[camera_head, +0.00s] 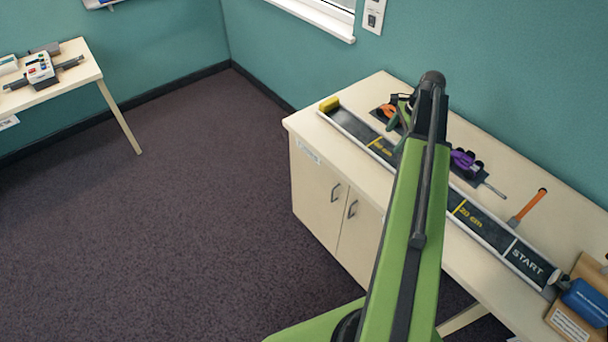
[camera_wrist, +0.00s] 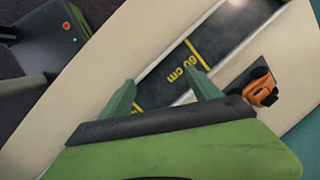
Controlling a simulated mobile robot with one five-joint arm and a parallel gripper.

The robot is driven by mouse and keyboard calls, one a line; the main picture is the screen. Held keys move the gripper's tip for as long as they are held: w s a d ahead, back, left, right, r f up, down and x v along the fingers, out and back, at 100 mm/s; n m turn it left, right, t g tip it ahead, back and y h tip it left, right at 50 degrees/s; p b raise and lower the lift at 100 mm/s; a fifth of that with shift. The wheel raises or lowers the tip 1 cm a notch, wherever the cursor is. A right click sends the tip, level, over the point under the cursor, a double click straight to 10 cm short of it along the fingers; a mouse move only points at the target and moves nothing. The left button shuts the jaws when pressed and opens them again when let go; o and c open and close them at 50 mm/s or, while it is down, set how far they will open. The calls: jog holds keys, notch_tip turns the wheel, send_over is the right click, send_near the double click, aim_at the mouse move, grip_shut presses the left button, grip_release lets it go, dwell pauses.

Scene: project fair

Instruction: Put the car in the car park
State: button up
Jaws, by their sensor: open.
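An orange car (camera_head: 387,111) sits at the back of the white worktop, on or beside a dark mat (camera_head: 377,115), partly hidden by my arm. In the wrist view the orange car (camera_wrist: 262,93) is right of my gripper, beside a dark patch (camera_wrist: 240,83). I cannot tell which mat is the car park. My gripper (camera_wrist: 160,78) is open and empty, with its fingers over the dark track near the 60 cm mark. In the head view my gripper (camera_head: 401,112) is partly hidden.
The long track (camera_head: 488,229) with pale rails runs along the worktop, with a yellow block (camera_head: 329,104) at its far end. A blue device (camera_head: 586,301) on a wooden board is near START. Another table (camera_head: 85,72) stands far left.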

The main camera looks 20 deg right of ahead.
jog(key=s+a+n+g+h, duration=0.2)
jog(key=a+n, duration=1.8)
jog(key=a, duration=2.1)
jog(key=shift+s+a+f, duration=0.3)
jog(key=shift+s+a, duration=0.1)
jog(key=shift+s, duration=0.25)
